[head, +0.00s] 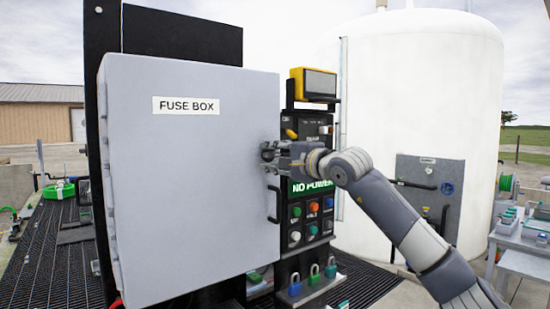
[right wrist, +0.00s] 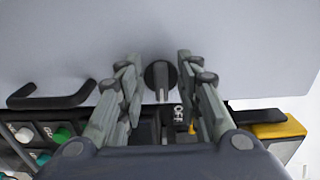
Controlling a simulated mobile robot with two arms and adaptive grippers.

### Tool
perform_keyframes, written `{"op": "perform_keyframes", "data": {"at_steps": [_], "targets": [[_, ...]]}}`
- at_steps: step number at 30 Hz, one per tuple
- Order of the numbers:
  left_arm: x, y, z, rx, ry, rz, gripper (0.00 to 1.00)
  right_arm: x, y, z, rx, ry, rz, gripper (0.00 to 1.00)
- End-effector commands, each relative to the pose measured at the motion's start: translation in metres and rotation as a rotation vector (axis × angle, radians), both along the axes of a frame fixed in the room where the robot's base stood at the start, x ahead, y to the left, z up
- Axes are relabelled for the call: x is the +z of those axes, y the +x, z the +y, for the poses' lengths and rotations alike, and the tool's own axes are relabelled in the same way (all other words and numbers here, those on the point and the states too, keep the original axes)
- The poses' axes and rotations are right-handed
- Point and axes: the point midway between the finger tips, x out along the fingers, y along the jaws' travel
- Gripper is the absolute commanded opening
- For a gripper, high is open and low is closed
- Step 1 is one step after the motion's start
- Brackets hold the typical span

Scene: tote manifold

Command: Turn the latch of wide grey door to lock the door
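The wide grey door (head: 195,185) of the fuse box fills the left half of the head view and looks closed or nearly so. Its black handle (head: 274,204) is at the right edge and also shows in the right wrist view (right wrist: 52,100). The dark latch (right wrist: 161,78), a round base with a narrow lever, shows in the right wrist view. My right gripper (head: 267,152) is at the door's right edge. In the right wrist view its open fingers (right wrist: 158,62) stand either side of the latch, with gaps on both sides. The left gripper is out of view.
A black control panel (head: 309,150) with coloured buttons and a yellow-framed display (head: 315,84) stands right beside the door. Several padlocks (head: 313,275) sit below it. A white tank (head: 420,90) is behind, and a grey table (head: 522,262) is at far right.

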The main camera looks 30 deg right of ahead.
Motion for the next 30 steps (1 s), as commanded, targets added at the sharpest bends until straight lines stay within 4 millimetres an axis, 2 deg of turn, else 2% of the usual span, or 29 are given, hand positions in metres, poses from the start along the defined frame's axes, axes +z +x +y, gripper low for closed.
{"op": "perform_keyframes", "data": {"at_steps": [7,15,21,30], "targets": [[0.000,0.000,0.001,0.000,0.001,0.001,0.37,0.000,-0.017,-0.003,-0.001,0.000,-0.001,0.33],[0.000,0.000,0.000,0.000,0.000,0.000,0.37,0.000,-0.069,-0.007,-0.004,-0.005,0.001,0.33],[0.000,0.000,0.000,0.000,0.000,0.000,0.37,-0.001,-0.100,-0.009,-0.003,-0.002,0.002,0.33],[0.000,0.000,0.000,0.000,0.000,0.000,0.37,0.000,-0.119,-0.009,0.000,-0.001,0.001,0.33]]}}
